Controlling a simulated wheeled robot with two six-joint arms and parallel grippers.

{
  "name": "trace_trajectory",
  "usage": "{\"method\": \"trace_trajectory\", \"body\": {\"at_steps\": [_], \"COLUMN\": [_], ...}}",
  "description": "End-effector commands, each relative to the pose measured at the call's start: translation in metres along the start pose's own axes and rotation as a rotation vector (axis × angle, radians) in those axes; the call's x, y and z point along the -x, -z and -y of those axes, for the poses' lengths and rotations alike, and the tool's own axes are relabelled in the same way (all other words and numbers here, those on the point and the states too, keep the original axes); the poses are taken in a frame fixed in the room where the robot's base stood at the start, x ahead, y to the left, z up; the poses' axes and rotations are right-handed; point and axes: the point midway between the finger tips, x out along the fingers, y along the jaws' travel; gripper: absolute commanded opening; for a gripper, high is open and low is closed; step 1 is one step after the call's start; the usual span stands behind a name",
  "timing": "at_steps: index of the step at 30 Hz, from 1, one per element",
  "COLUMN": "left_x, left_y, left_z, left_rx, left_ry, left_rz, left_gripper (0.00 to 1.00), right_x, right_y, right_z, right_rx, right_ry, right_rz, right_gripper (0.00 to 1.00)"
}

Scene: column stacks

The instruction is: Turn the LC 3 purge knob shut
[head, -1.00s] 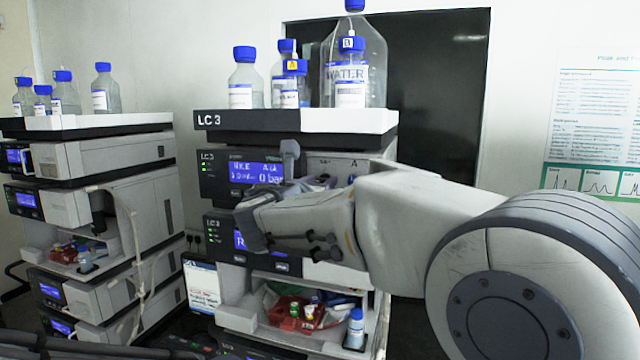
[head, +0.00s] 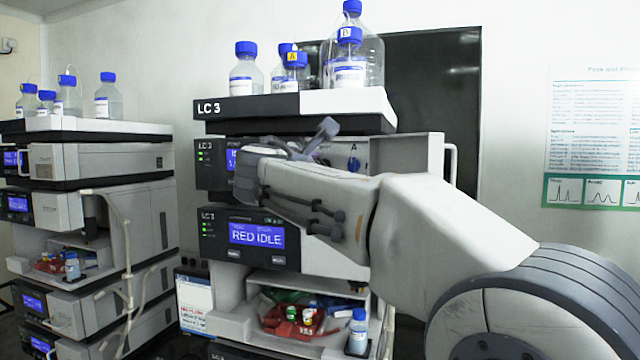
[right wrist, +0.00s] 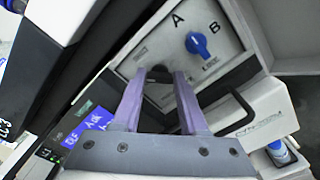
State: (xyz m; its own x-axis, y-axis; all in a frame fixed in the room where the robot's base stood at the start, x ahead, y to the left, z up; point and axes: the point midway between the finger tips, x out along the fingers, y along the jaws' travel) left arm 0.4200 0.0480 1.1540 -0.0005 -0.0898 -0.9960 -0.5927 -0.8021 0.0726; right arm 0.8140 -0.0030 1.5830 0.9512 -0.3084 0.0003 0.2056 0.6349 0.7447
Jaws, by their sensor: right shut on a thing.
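The LC 3 stack (head: 249,108) stands in the middle of the head view. My right gripper (right wrist: 160,74) is at the front of its upper module. In the right wrist view its two purple fingers are shut on a small dark round knob (right wrist: 158,74), set in a pale panel; the fingers partly hide it. In the head view my right gripper (head: 300,143) hides that knob and part of the upper display. A blue knob (right wrist: 202,44), between the letters A and B, is apart from the fingers, to their right. My left gripper is not in view.
Blue-capped bottles (head: 246,70) stand on the stack's top tray, above my gripper. The lower display (head: 256,236) reads RED IDLE. A bay below holds a red tray (head: 290,322) and vials. Another stack (head: 90,162) stands at the left.

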Motion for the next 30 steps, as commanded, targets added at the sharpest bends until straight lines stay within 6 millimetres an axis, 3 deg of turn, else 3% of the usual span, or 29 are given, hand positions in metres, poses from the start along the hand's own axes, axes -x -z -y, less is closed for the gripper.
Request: {"method": "trace_trajectory", "body": {"at_steps": [1, 12, 21, 30], "left_x": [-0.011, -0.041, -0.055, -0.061], "left_y": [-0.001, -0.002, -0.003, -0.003], "left_z": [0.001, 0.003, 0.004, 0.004], "left_rx": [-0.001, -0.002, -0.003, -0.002], "left_ry": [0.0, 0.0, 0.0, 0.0], "left_rz": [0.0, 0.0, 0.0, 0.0], "left_gripper": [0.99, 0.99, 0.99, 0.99], "right_x": [0.0, 0.0, 0.0, 0.0], "right_y": [0.004, 0.004, 0.003, 0.003], "right_z": [0.004, 0.004, 0.004, 0.004], "right_rx": [-0.047, -0.39, -0.608, -0.721], "right_ry": [0.001, 0.001, 0.003, 0.003], "right_rz": [0.0, 0.0, 0.0, 0.0], "right_gripper": [0.0, 0.0, 0.0, 0.0]}}
